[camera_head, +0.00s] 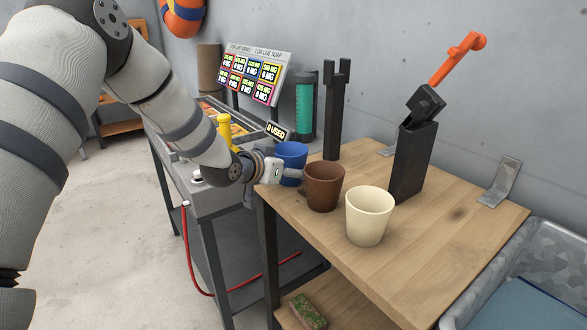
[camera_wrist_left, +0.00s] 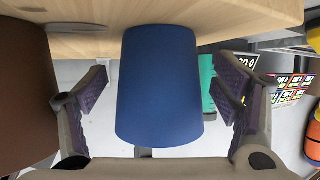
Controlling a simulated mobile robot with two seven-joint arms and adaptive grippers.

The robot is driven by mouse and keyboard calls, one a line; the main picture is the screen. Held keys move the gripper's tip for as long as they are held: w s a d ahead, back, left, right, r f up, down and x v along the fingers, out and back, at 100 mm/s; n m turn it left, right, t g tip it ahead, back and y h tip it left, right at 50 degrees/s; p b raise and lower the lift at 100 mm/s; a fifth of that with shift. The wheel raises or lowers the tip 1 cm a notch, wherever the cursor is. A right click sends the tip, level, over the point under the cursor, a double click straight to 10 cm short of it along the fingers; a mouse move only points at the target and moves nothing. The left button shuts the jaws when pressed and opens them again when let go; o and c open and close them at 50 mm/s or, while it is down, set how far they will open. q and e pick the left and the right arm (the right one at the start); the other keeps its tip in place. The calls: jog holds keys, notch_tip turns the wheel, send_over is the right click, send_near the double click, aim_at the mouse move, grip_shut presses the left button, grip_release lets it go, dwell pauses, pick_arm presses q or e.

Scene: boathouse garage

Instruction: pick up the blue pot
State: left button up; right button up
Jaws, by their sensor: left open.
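The blue pot (camera_head: 292,152) stands upright at the left end of the wooden table (camera_head: 450,215), beside a brown pot (camera_head: 324,188) and a cream pot (camera_head: 368,217). My left gripper (camera_head: 285,172) is at the blue pot, reaching in from the left and partly covering it. In the left wrist view the blue pot (camera_wrist_left: 158,88) sits between the two open fingers (camera_wrist_left: 160,88), with a visible gap on each side. The brown pot (camera_wrist_left: 25,90) is just outside the left-hand finger there. My right gripper is not in view.
A black holder (camera_head: 412,160) with an orange-handled tool and a dark forked post (camera_head: 335,115) stand behind the pots. A grey bench (camera_head: 215,195) with a price board (camera_head: 252,75) and a green cylinder (camera_head: 304,105) adjoins on the left. The table's right part is clear.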

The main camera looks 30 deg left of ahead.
pick_arm(q)
jog(key=shift+x, duration=0.95)
jog(key=shift+s, duration=0.15)
jog(key=shift+c, duration=0.4)
jog(key=c, duration=1.3)
jog(key=shift+o, duration=0.2)
